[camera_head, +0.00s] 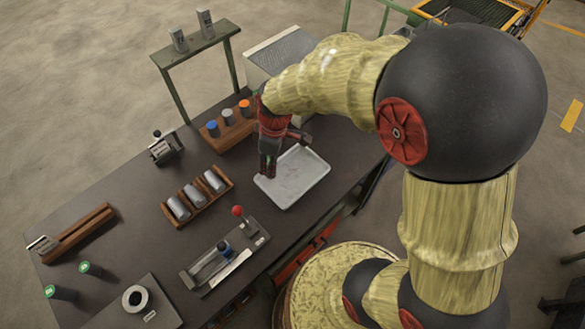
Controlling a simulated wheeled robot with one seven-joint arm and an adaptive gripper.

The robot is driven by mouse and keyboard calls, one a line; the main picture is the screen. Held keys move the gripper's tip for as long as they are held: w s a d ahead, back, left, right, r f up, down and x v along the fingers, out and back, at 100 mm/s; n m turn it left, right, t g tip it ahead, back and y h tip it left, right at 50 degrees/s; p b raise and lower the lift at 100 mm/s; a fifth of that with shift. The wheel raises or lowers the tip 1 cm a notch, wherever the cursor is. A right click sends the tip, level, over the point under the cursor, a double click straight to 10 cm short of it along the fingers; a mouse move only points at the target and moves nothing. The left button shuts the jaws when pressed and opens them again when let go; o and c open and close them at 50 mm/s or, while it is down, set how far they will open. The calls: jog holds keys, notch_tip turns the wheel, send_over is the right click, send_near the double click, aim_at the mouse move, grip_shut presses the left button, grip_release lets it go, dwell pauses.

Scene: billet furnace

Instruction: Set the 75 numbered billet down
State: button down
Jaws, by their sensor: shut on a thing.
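My gripper (268,168) points down at the left edge of the pale tray (293,178), over the dark bench. It is shut on the 75 numbered billet, which the fingers and wrist mostly hide. I cannot read a number on it. From this angle I cannot tell whether it touches the tray or hangs above it.
A wooden rack (169,213) holds three grey cylinders left of the tray. A wooden block (238,135) with blue, grey and orange tops stands behind my gripper. A red-knobbed lever fixture (240,250) stands in front. Two grey cylinders stand on a raised shelf (185,50).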

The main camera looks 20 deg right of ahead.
jog(key=shift+w+d+f+b, duration=0.4)
jog(key=shift+d+f, duration=0.9)
jog(key=shift+f, duration=0.4)
jog(key=shift+w+d+f+b, duration=0.4)
jog(key=shift+d+f, duration=0.9)
jog(key=shift+f, duration=0.45)
jog(key=shift+w+d+f+b, duration=0.4)
jog(key=shift+d+f, duration=0.9)
jog(key=shift+f, duration=0.4)
jog(key=shift+f, duration=0.15)
jog(key=c, duration=1.6)
grip_release()
jog(key=shift+o, duration=0.6)
